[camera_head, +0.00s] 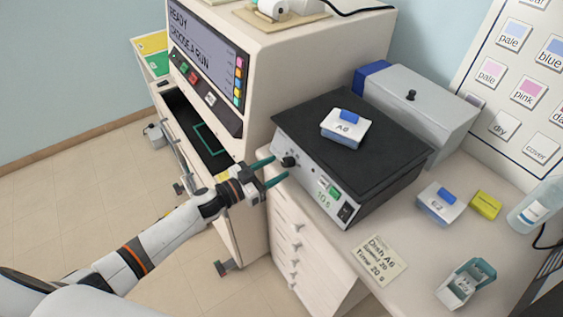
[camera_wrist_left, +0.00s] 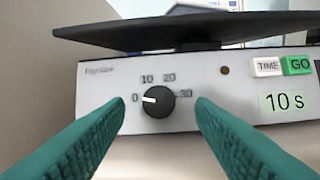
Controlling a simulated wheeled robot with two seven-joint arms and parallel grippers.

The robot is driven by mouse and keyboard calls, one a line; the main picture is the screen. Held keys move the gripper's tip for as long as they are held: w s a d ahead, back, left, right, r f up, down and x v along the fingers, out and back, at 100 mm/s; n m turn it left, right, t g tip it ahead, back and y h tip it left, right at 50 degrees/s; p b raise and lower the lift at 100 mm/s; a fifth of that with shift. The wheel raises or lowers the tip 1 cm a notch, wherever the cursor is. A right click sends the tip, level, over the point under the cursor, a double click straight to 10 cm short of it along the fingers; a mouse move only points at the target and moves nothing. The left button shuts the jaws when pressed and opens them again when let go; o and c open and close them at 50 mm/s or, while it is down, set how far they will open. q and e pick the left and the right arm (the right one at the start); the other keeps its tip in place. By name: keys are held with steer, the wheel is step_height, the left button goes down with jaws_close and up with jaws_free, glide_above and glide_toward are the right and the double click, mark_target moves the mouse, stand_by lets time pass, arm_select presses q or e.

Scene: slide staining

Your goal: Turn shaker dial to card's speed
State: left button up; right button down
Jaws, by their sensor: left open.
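The shaker (camera_head: 290,185) has a black platform and a light front panel. Its black dial (camera_wrist_left: 159,103) is ringed by marks 0, 10, 20 and 30, and its white pointer is at the left, near 0. The dial also shows in the head view (camera_head: 289,161). The card (camera_head: 379,262) on the bench reads Dish A6, with speed and time lines that both seem to say 20. My left gripper (camera_head: 279,169) is open before the dial, with one green finger on each side and no visible contact. My right gripper is out of view.
A dish labelled A6 (camera_head: 345,130) sits on the shaker platform. The panel has TIME (camera_wrist_left: 267,66) and GO (camera_wrist_left: 297,65) buttons and a 10 s display (camera_wrist_left: 286,102). A dish labelled E2 (camera_head: 440,205) and a yellow block (camera_head: 486,205) stand to the right.

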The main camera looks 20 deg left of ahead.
mark_target(287, 162)
arm_select(q)
steer(key=shift+x, duration=1.35)
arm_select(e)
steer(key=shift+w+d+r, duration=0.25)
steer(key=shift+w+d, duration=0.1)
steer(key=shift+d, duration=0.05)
arm_select(q)
steer(key=shift+c, duration=0.3)
steer(key=c, duration=0.9)
